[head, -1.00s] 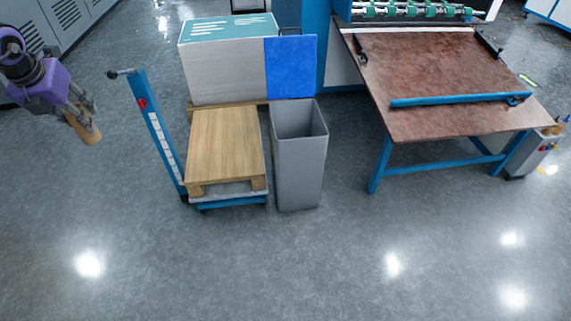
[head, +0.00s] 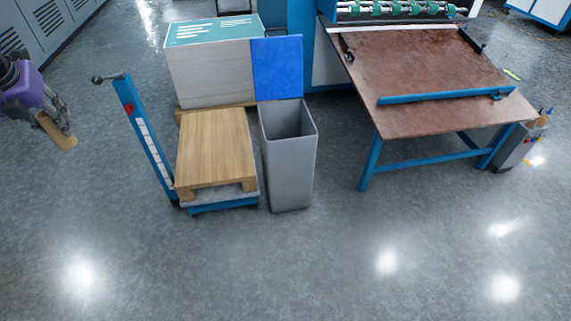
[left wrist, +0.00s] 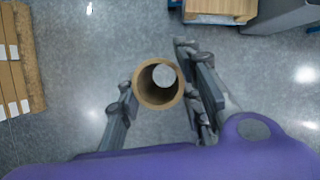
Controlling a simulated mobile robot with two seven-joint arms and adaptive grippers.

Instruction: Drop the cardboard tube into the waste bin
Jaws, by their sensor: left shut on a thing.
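The brown cardboard tube (head: 56,131) is in my left gripper (head: 60,120) at the far left of the head view, held in the air. In the left wrist view the tube (left wrist: 146,85) shows end-on as a hollow ring, between the two fingers of the left gripper (left wrist: 160,92), which is shut on it. The grey waste bin (head: 288,165) stands on the floor near the middle of the head view, open at the top. The tube is well to the left of the bin. Part of the bin shows at the top right of the left wrist view (left wrist: 280,15). My right gripper is out of view.
A blue lift post (head: 147,140) and a cart with a wooden pallet (head: 215,150) stand between tube and bin. A brown-topped table (head: 425,80) is at right. The front floor is clear.

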